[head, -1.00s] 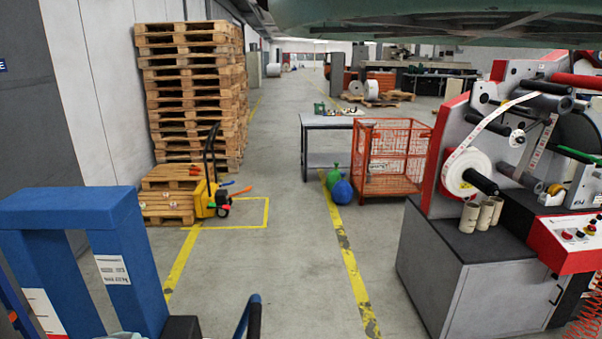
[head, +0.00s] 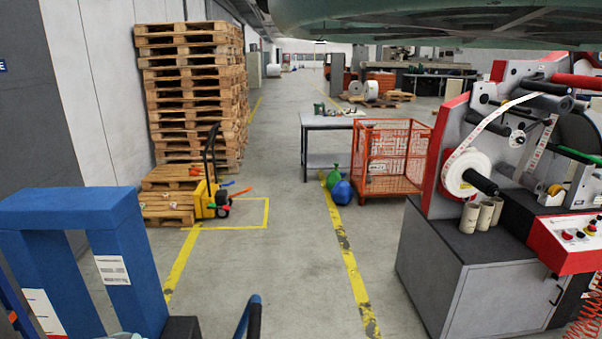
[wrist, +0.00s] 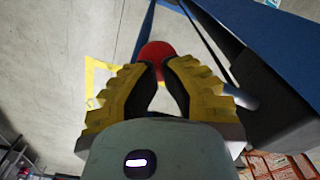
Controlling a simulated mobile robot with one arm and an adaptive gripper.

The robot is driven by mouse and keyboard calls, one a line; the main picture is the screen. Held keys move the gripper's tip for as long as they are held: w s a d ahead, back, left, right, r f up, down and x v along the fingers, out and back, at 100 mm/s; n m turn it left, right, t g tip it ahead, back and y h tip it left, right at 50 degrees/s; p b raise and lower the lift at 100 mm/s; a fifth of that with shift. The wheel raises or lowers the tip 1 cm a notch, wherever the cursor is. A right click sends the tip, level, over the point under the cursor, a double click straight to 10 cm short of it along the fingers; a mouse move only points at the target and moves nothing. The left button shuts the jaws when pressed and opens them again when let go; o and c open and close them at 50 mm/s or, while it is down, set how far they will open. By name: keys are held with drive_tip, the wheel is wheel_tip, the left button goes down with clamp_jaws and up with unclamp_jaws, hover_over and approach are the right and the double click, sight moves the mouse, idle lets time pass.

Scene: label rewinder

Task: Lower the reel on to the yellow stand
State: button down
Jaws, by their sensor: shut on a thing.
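My gripper (wrist: 157,68) shows in the wrist view with two yellow ribbed, dark-padded fingers. It is shut on a red rounded knob (wrist: 155,52), partly hidden by the fingers. Blue bars (wrist: 143,30) and a large dark blue part lie beyond and to the right of it. In the head view, a blue upright frame (head: 70,205) with white labels fills the lower left, and a dark-and-blue handle bar (head: 252,316) rises at the bottom edge. I cannot make out the reel or a yellow stand for certain; the gripper is outside the head view.
The label machine (head: 470,270) stands at right, with a white label roll (head: 462,170). A yellow pallet truck (head: 204,198) stands by stacked pallets (head: 195,90). An orange cage (head: 392,160) and grey table (head: 325,122) stand farther back. The floor (head: 265,270) between is clear.

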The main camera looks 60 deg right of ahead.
drive_tip(key=shift+r, duration=0.1)
wheel_tip(320, 180, up, 9)
drive_tip(key=p, duration=0.3)
idle(0.4)
